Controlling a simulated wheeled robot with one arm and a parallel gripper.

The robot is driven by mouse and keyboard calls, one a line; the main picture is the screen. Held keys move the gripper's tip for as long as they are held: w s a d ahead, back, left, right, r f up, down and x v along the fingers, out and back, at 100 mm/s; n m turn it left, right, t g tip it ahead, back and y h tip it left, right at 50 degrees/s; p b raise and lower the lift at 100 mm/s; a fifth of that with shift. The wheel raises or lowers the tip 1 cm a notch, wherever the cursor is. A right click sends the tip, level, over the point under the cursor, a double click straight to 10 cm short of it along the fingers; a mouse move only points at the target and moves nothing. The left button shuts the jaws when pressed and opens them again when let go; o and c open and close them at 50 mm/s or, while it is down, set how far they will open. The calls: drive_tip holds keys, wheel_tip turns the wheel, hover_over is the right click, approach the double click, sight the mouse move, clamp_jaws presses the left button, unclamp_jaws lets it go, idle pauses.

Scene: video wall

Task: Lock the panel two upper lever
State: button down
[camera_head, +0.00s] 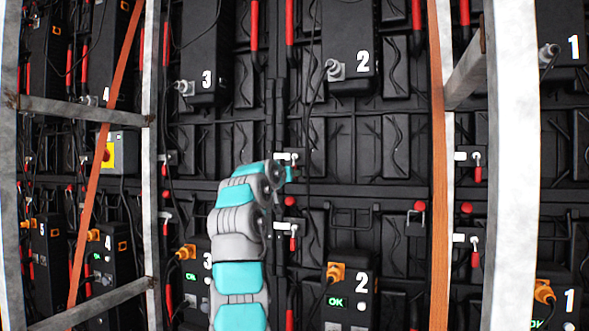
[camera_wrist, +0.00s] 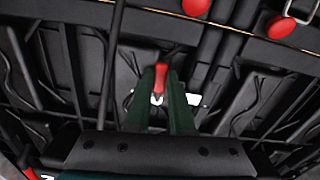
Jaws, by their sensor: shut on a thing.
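The upper lever's silver latch plate (camera_head: 286,157) sits on the black wall between the units numbered 3 and 2. Its red handle is hidden behind my gripper in the head view. In the wrist view the red handle (camera_wrist: 161,75) stands between the two dark green fingertips, with the silver plate (camera_wrist: 190,99) just behind. My gripper (camera_wrist: 161,85) is shut on this red handle; in the head view it is small and partly hidden by my arm. The unit numbered 2 (camera_head: 348,45) is to the right of the lever, with another 2 unit (camera_head: 348,295) below.
A lower lever (camera_head: 293,243) with a red handle hangs below my gripper. More levers (camera_head: 477,172) are to the right. Metal frame posts (camera_head: 513,200) and orange straps (camera_head: 439,200) stand at both sides. A black cable (camera_head: 309,130) hangs just right of my gripper.

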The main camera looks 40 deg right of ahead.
drive_tip(key=shift+w+a+m+p, duration=0.1)
drive_tip(key=shift+w+m+p, duration=0.1)
drive_tip(key=shift+m+p, duration=0.25)
drive_tip(key=shift+m, duration=0.25)
drive_tip(key=c, duration=0.8)
unclamp_jaws()
drive_tip(key=shift+b+v, duration=1.05)
drive_tip(key=shift+v, duration=2.85)
drive_tip(key=shift+w, duration=0.1)
